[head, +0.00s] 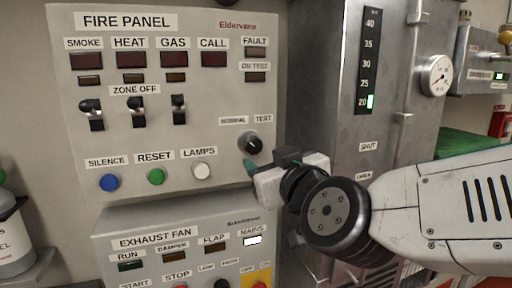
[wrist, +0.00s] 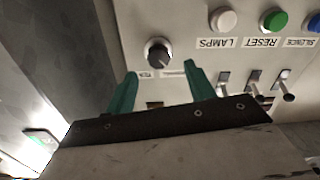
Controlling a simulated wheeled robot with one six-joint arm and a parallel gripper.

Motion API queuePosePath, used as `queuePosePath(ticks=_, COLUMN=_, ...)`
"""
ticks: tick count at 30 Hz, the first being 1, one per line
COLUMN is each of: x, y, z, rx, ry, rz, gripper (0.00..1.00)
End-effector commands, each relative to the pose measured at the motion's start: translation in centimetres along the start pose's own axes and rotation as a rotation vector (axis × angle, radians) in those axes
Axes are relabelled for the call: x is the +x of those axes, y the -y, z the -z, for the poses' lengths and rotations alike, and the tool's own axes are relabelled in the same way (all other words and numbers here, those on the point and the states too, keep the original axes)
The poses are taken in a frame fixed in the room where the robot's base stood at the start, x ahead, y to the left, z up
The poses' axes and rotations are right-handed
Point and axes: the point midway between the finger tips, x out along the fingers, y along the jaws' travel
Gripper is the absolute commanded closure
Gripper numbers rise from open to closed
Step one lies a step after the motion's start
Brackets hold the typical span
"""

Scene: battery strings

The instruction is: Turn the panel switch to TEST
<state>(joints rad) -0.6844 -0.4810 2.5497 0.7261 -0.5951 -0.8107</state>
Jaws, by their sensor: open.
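The panel switch is a round black knob (head: 250,142) on the grey FIRE PANEL (head: 220,100), below the NORMAL label (head: 233,121) and the TEST label (head: 263,118). It has a pale mark, but I cannot tell surely which label it points to. My gripper (head: 250,168) is just below and in front of the knob in the head view. In the wrist view, which sees the panel upside down, the knob (wrist: 158,54) stands beyond the gap between the two teal fingers. The fingers are apart and nothing is between them; they appear clear of the knob.
Blue SILENCE (head: 109,182), green RESET (head: 155,176) and white LAMPS (head: 201,170) buttons sit left of my gripper. Several toggle switches (head: 179,108) are further up. A steel cabinet (head: 330,70) stands to the right, and the EXHAUST FAN panel (head: 190,232) is below.

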Motion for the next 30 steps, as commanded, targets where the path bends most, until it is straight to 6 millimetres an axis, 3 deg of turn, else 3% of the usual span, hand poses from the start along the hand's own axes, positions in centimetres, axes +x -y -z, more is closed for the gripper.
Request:
queuePosePath(ticks=5, x=0.9, y=-0.1, z=0.4, rx=-0.010, ry=-0.022, rz=-0.029, gripper=0.46)
queuePosePath(ticks=18, x=6.9, y=-0.4, z=0.5, rx=-0.010, ry=-0.022, rz=-0.029, gripper=0.46)
queuePosePath(ticks=30, x=7.8, y=-0.4, z=0.6, rx=-0.008, ry=-0.022, rz=-0.028, gripper=0.46)
